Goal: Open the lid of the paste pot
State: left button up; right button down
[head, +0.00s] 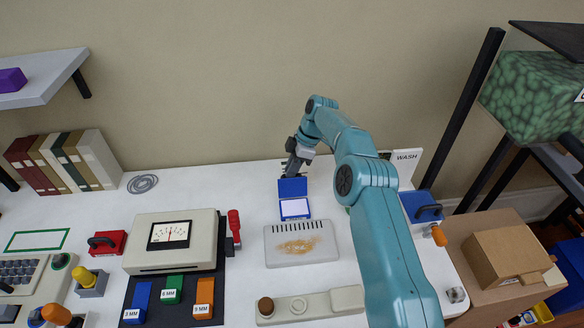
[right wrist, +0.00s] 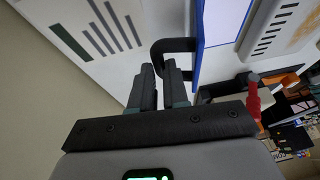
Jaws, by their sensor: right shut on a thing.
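The paste pot (head: 295,208) is a small blue box with a white inside, near the back middle of the white table. Its blue lid (head: 293,187) stands raised at the back edge. A blue edge and white face show at the top of the right wrist view (right wrist: 225,20). My right gripper (head: 291,172) is behind and above the lid. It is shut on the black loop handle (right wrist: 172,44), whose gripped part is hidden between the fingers. My left gripper is not in view.
A grey slotted plate (head: 275,250) with brown grains lies just in front of the pot. A red-handled tool (head: 234,226) and a beige meter box (head: 150,255) are to the left. A blue box with a dark handle (head: 412,203) stands right, beyond my arm.

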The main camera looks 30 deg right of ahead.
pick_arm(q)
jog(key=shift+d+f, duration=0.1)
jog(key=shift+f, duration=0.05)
pick_arm(e)
jog(key=shift+w+d+f, duration=0.15)
jog(key=shift+w+f, duration=0.2)
jog(key=shift+f, duration=0.2)
jog(key=c, duration=1.4)
grip_release()
jog(key=shift+w+d+f, duration=0.1)
jog(key=shift+w+f, duration=0.05)
jog(key=shift+f, duration=0.05)
jog(key=shift+c, duration=0.2)
jog(key=shift+o, duration=0.3)
jog(key=shift+w+d+f, duration=0.1)
jog(key=shift+w+f, duration=0.25)
jog(key=shift+f, duration=0.05)
jog(key=shift+s+r, duration=0.2)
jog(key=shift+r, duration=0.2)
jog(key=shift+c, duration=0.3)
jog(key=shift+w, duration=0.15)
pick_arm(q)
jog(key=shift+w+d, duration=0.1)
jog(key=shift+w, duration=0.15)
pick_arm(e)
jog(key=shift+r, duration=0.1)
